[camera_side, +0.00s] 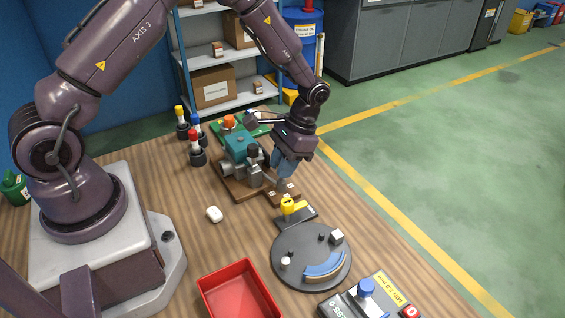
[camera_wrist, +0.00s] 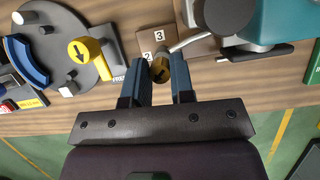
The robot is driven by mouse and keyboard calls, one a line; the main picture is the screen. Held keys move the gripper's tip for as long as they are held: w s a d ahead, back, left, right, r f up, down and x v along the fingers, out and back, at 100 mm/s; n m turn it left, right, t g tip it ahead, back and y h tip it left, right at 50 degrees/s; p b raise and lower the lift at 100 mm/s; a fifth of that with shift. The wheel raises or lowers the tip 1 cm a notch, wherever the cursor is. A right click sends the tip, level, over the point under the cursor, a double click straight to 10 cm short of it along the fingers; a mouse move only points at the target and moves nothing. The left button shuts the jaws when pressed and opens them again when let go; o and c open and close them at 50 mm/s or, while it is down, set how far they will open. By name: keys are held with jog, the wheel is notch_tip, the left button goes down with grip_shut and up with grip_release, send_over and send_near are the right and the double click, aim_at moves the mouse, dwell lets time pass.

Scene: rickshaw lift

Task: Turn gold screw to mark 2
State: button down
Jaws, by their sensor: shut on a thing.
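The gold screw (camera_wrist: 161,70) shows in the wrist view between my fingers, with a dark mark on its head. My gripper (camera_wrist: 160,82) is shut on it, one blue finger on each side. In the side view my gripper (camera_side: 284,186) points down at the front edge of the brown board, and its fingers hide the screw. White label 2 (camera_wrist: 159,35) and white label 3 (camera_wrist: 147,55) lie on the board just beyond the screw in the wrist view. I cannot tell exactly which label the dark mark faces.
A teal machine (camera_side: 240,146) with a grey lever (camera_wrist: 190,43) stands close to the screw. A yellow pointer knob (camera_side: 292,207) and a round grey dial plate (camera_side: 300,270) are nearby. A red tray (camera_side: 207,284) sits at the front. Open tabletop lies around the white piece (camera_side: 214,214).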

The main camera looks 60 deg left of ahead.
jog(key=m+y, duration=0.1)
jog(key=m, duration=0.3)
jog(key=shift+d+m+t+y, duration=0.1)
jog(key=shift+m+t+y, duration=0.2)
jog(key=shift+y, duration=0.1)
jog(key=shift+m+t+y, duration=0.4)
jog(key=shift+m+y, duration=0.1)
jog(key=shift+m, duration=1.3)
jog(key=c, duration=1)
grip_release()
jog(key=v, duration=1.3)
jog(key=shift+d, duration=0.15)
